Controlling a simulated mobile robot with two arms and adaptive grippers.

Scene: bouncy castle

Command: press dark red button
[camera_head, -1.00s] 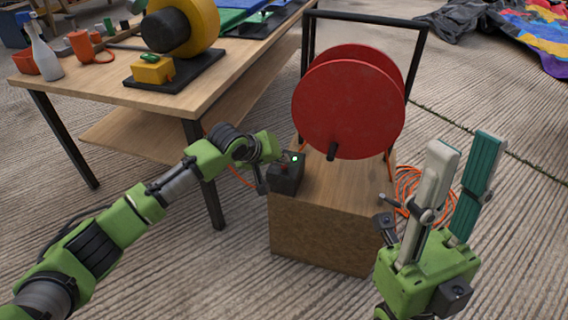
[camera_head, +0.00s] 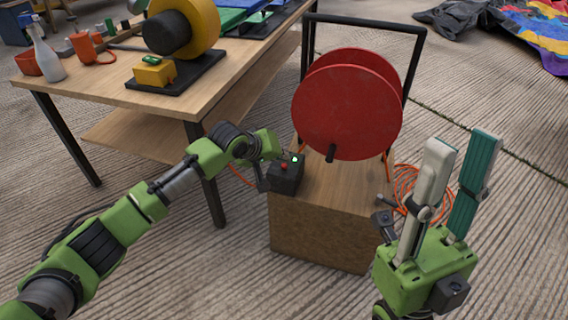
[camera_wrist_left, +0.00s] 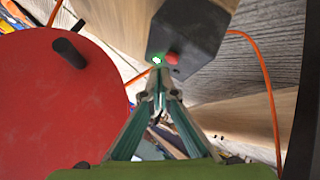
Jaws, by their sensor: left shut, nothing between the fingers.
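A dark grey control box (camera_head: 286,178) sits on the wooden crate beside the red reel. It carries a red button (camera_head: 284,166) and a lit green light (camera_head: 295,158). My left gripper is shut and empty in the left wrist view (camera_wrist_left: 159,72), its tips close to the box face near the green light (camera_wrist_left: 157,59). The red button (camera_wrist_left: 172,57) is just right of the tips; contact cannot be told. In the head view the left fingertips are hard to make out. My right gripper (camera_head: 457,145) is open and empty, right of the crate.
The red cable reel (camera_head: 348,105) stands on the wooden crate (camera_head: 320,235), with a black frame (camera_head: 365,22) behind. Orange cable (camera_head: 425,185) lies coiled at the crate's right. A workbench (camera_head: 110,90) with tools and a yellow blower is at left. Ribbed floor is clear in front.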

